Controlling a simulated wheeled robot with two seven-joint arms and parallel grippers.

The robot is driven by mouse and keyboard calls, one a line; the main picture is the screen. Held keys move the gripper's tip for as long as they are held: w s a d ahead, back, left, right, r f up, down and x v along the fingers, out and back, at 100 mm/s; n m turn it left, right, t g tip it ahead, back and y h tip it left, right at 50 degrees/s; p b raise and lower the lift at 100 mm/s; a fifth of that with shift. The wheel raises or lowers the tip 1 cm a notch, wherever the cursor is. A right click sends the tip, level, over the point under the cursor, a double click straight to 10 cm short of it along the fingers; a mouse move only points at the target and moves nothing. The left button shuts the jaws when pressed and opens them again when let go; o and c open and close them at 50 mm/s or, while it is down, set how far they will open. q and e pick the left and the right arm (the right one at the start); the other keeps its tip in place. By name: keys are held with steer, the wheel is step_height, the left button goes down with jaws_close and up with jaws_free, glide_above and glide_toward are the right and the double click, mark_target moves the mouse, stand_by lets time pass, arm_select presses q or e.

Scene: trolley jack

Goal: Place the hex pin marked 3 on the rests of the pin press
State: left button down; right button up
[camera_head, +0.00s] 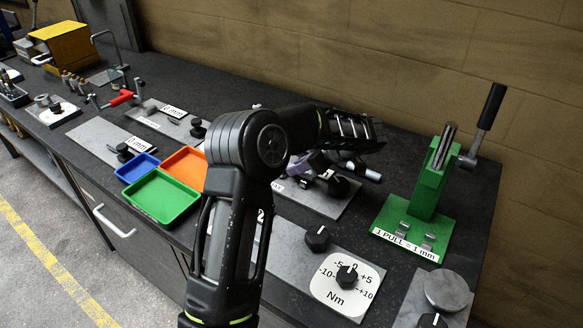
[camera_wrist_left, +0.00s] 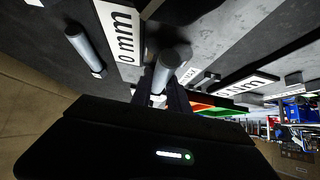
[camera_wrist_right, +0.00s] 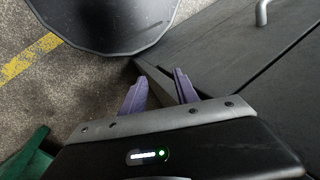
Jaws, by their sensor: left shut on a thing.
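The green pin press (camera_head: 430,185) stands at the right end of the bench, its two small grey rests (camera_head: 416,234) empty on its base. My left gripper (camera_head: 302,166) is left of the press, low over a grey gauge plate, partly covered by my arm. In the left wrist view it is shut on a grey pin (camera_wrist_left: 173,58); no number on the pin is readable. Another grey pin (camera_wrist_left: 85,48) lies apart on the dark bench with a small white tag at one end. My right gripper (camera_wrist_right: 160,90) is open and empty, away from the bench top.
The press's black-handled lever (camera_head: 490,108) rises at the back right. A green tray (camera_head: 162,197), an orange tray and a blue tray stand left of my arm. A dial plate marked Nm (camera_head: 345,287) lies in front. Gauge plates marked mm lie further left.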

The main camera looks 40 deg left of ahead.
arm_select(q)
steer(key=shift+r, duration=0.15)
stand_by(0.6)
steer(key=shift+r, duration=0.2)
step_height(320, 180, up, 9)
steer(key=p, duration=0.1)
steer(key=shift+r, duration=0.2)
stand_by(0.8)
